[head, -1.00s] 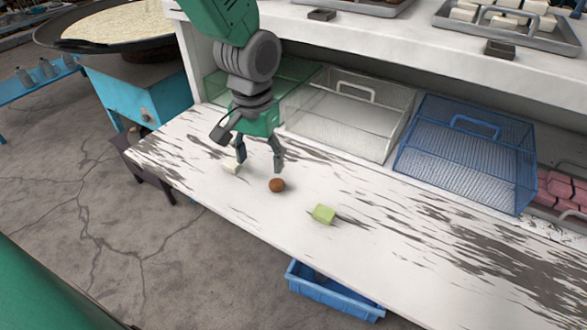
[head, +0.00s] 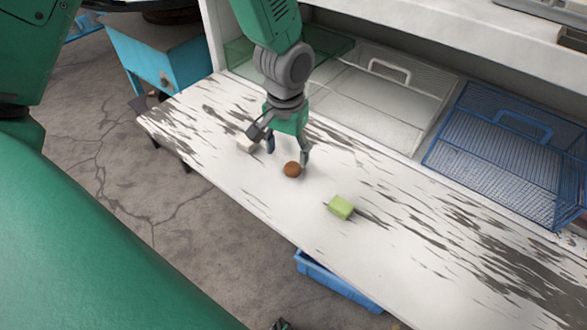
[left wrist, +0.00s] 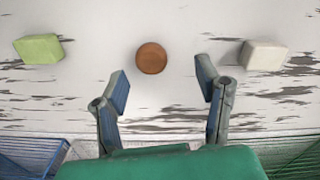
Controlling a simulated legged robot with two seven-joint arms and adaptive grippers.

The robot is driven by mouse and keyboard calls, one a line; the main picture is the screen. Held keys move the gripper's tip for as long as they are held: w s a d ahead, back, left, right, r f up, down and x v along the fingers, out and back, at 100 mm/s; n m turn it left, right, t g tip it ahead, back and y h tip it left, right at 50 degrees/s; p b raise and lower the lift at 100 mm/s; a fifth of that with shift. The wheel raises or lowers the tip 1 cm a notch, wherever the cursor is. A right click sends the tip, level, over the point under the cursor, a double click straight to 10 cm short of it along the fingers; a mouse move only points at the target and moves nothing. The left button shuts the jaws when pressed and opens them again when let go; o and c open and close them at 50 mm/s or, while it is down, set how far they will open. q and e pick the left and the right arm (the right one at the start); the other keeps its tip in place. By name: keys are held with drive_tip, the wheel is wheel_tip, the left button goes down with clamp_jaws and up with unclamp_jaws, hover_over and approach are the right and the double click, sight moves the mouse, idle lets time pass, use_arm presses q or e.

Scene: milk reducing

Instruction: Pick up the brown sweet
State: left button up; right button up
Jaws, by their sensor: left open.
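The brown sweet (head: 292,170) is round and lies on the worn white table. My left gripper (head: 288,153) is open and empty, pointing down close beside the sweet on the basket side. In the left wrist view the sweet (left wrist: 151,58) lies just beyond the open fingertips (left wrist: 163,84), lined up with the gap between them. I cannot tell how high the fingertips are above the table. My right gripper cannot be made out.
A green block (head: 340,207) lies right of the sweet, and a white block (head: 246,145) lies left of it, near a finger. A green basket (head: 240,55), a white basket (head: 425,115) and a blue basket (head: 470,165) stand behind. A blue crate (head: 325,276) is below the table's front edge.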

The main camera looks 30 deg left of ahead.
sight(292, 166)
use_arm(q)
wheel_tip(292, 166, down, 3)
drive_tip(key=shift+r+b, duration=0.1)
drive_tip(key=shift+b, duration=0.25)
drive_tip(key=shift+w+d+f, duration=0.1)
drive_tip(key=shift+d+f, duration=0.2)
drive_tip(key=shift+f, duration=0.2)
drive_tip(key=shift+w+d+f, duration=0.1)
drive_tip(key=shift+d+f, duration=0.15)
drive_tip(key=shift+f, duration=0.2)
drive_tip(key=shift+d, duration=0.35)
drive_tip(key=shift+d+r, duration=0.15)
drive_tip(key=shift+d, duration=0.1)
drive_tip(key=shift+a, duration=0.5)
drive_tip(key=c, duration=1)
drive_tip(key=shift+s+a+f, duration=0.1)
drive_tip(key=shift+a+f, duration=0.15)
drive_tip(key=shift+a, duration=0.15)
drive_tip(key=shift+c, duration=0.2)
drive_tip(key=shift+d+r, duration=0.3)
drive_tip(key=shift+r, duration=0.1)
wheel_tip(292, 166, up, 8)
drive_tip(key=shift+d+p, duration=0.1)
drive_tip(key=shift+p, duration=0.65)
drive_tip(key=shift+a+r, duration=0.25)
drive_tip(key=shift+r, duration=0.35)
use_arm(e)
drive_tip(key=shift+s+a+r, duration=0.1)
drive_tip(key=shift+r, duration=0.45)
